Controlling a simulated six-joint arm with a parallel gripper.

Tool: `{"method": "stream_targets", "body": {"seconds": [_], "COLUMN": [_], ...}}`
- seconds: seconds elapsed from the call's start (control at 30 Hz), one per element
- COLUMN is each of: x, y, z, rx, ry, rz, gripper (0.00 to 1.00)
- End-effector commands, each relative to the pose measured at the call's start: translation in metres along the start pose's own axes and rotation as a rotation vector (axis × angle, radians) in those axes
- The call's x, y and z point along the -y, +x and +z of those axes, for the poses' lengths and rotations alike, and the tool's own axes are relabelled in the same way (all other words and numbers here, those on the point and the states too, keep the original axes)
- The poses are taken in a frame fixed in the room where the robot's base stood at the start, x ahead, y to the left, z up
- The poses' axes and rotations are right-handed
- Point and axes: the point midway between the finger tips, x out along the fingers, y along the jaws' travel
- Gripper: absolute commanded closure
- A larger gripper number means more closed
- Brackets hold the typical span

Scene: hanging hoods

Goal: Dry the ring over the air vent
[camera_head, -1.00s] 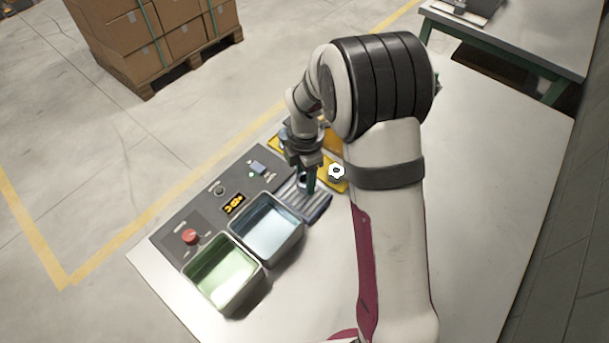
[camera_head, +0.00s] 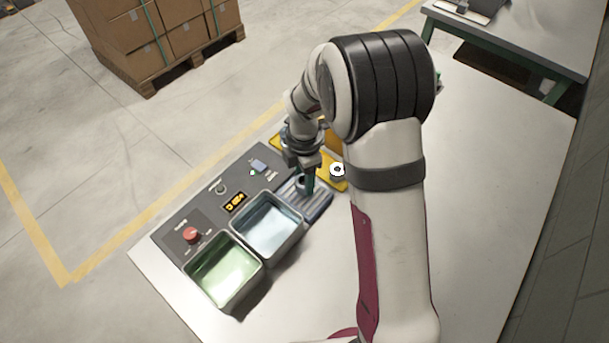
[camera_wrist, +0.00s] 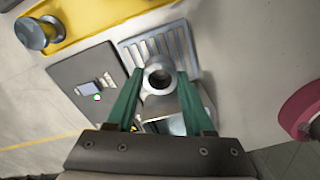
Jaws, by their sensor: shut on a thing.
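My gripper (camera_wrist: 157,95) is shut on a grey metal ring (camera_wrist: 159,77), held between its two green fingers. The ring's hole faces the wrist camera. Behind the ring in the wrist view is the ribbed metal air vent (camera_wrist: 183,44). In the head view my gripper (camera_head: 306,186) is over the vent (camera_head: 318,208), at the far right end of the grey station. The fingers hide much of the ring there. The gap between ring and vent is hard to judge.
Two open tanks stand left of the vent: one pale blue (camera_head: 267,225), one green (camera_head: 224,272). The grey panel (camera_head: 165,220) carries a red button (camera_head: 191,235) and a small lit display (camera_head: 235,202). A yellow stand with a metal post (camera_wrist: 36,34) is beside the vent. The table's right side is clear.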

Motion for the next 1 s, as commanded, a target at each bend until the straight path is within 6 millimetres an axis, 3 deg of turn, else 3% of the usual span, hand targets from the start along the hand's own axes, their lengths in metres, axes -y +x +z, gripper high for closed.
{"method": "stream_targets", "body": {"seconds": [1.0], "x": [-0.0034], "y": [-0.0001], "z": [0.0073], "rx": [0.0], "ry": [0.0], "rz": [0.0], "gripper": [1.0]}}
